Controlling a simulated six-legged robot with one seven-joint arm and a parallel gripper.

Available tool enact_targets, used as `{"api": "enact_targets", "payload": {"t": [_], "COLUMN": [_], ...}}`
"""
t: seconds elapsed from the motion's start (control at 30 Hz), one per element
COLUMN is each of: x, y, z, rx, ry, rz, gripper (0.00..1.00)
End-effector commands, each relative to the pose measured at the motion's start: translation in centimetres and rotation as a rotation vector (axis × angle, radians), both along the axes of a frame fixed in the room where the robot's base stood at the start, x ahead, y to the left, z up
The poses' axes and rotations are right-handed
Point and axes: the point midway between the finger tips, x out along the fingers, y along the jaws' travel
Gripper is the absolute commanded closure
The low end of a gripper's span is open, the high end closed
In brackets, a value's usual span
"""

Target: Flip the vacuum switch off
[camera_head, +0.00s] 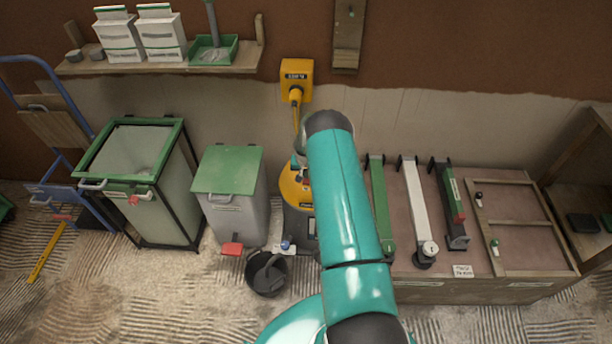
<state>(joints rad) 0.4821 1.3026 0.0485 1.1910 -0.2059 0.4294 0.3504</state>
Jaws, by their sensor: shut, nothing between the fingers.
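A yellow and dark machine, probably the vacuum (292,190), stands on the floor against the wall in the middle. My teal arm covers its right side. A blue knob (286,244) shows low at its front, beside a small pale label; I cannot tell whether this is the vacuum switch or which way it is set. A yellow box (297,72) with a dark label is on the wall above, with a yellow plug or handle hanging under it. My arm rises from the bottom centre up to the wall. My gripper is hidden behind it.
Left of the machine stand a grey bin (235,213) with a green lid and a framed bin (150,190). A black bucket (266,274) is on the floor in front. A low bench (430,285) with several levers stands right. A shelf (160,67) hangs upper left.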

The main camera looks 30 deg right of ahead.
Motion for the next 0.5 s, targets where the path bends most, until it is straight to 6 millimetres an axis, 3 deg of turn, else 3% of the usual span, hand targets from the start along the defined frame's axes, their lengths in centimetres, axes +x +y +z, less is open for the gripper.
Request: {"api": "enact_targets", "payload": {"t": [0.3,0.5], "x": [0.1,0.4], "y": [0.0,0.2], "z": [0.3,3.0], "rx": [0.000,-0.002], "ry": [0.000,-0.001], "rz": [0.001,0.003], "gripper": [1.00,1.00]}}
